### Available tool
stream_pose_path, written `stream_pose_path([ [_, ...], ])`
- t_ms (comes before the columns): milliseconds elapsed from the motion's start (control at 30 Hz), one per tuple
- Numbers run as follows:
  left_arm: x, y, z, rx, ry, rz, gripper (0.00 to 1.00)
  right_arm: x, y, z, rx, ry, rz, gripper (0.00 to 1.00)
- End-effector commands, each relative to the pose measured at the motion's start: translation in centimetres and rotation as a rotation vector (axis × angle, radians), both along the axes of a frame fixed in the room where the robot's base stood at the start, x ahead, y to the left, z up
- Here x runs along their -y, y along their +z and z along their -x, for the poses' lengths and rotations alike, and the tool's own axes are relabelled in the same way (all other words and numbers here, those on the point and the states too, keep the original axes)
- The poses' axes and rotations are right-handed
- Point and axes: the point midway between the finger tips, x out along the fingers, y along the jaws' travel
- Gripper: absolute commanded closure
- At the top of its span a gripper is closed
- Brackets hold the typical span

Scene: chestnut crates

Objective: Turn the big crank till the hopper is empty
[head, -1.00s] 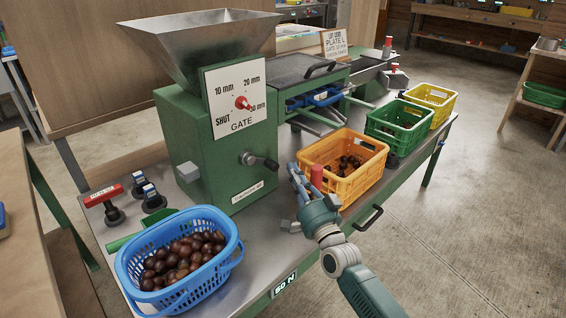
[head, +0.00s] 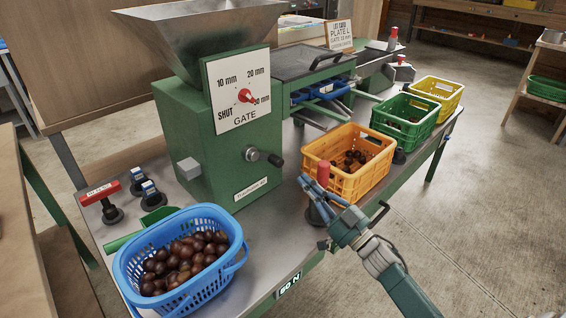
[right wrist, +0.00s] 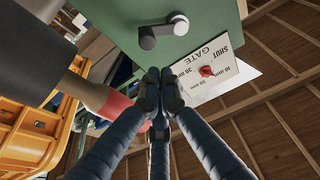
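The metal hopper (head: 205,38) sits on the green machine (head: 215,150); its inside is hidden. A crank with a dark knob (head: 265,157) is on the machine's front and shows in the right wrist view (right wrist: 163,30). An upright red handle (head: 323,173) on a round dark base stands before the orange crate; I cannot tell whether it belongs to a crank. My right gripper (head: 306,183) is beside this handle, below and right of the front crank. In the right wrist view its fingertips (right wrist: 161,76) meet with nothing visible between them. My left gripper is out of view.
A blue basket (head: 135,265) of chestnuts stands at the bench's front left. An orange crate (head: 345,187) holds several chestnuts; green (head: 420,133) and yellow (head: 450,107) crates stand beyond. The gate pointer (head: 245,96) is red. Red-handled (head: 100,192) and blue-topped pieces stand at left.

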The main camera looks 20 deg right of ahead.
Motion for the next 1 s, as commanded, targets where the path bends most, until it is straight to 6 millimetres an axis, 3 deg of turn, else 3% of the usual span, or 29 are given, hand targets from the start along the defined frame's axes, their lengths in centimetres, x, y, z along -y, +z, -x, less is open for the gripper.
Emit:
stream_pose_path([
  [167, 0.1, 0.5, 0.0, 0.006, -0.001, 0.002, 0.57, -0.6, 0.6, -1.6, 0.004, 0.002, 0.006, 1.00],
  [600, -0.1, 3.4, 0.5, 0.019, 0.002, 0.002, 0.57, -2.6, 2.7, -8.1, 0.001, 0.001, 0.006, 1.00],
  [1000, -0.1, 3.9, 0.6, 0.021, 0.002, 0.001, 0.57, -2.9, 3.0, -9.0, -0.001, 0.001, 0.004, 1.00],
])
